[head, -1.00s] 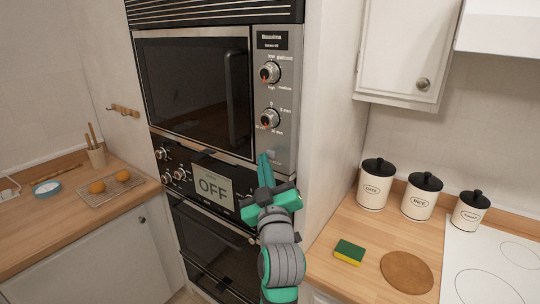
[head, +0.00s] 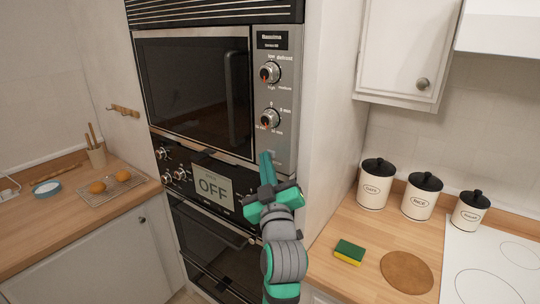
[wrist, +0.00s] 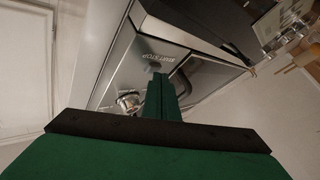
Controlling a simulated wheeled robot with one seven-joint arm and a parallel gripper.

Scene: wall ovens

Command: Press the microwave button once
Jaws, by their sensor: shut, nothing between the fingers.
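The microwave (head: 196,82) is built into the wall above an oven. Its silver control panel (head: 287,138) runs down its right side, with two round knobs. My gripper (head: 265,156) is shut and empty, its green fingers pointing up at the panel's lower part, below the lower knob. In the wrist view the closed fingertips (wrist: 160,78) are just below a "START/STOP" label (wrist: 160,56) on the panel (wrist: 112,92). The button is mostly hidden by the fingers there and cannot be made out in the head view. I cannot tell whether the fingertips touch it.
The upper knob (head: 269,72) and lower knob (head: 269,118) stick out from the panel. Canisters (head: 376,184) and a sponge (head: 349,252) are on the right counter. A white cabinet (head: 402,50) hangs at upper right.

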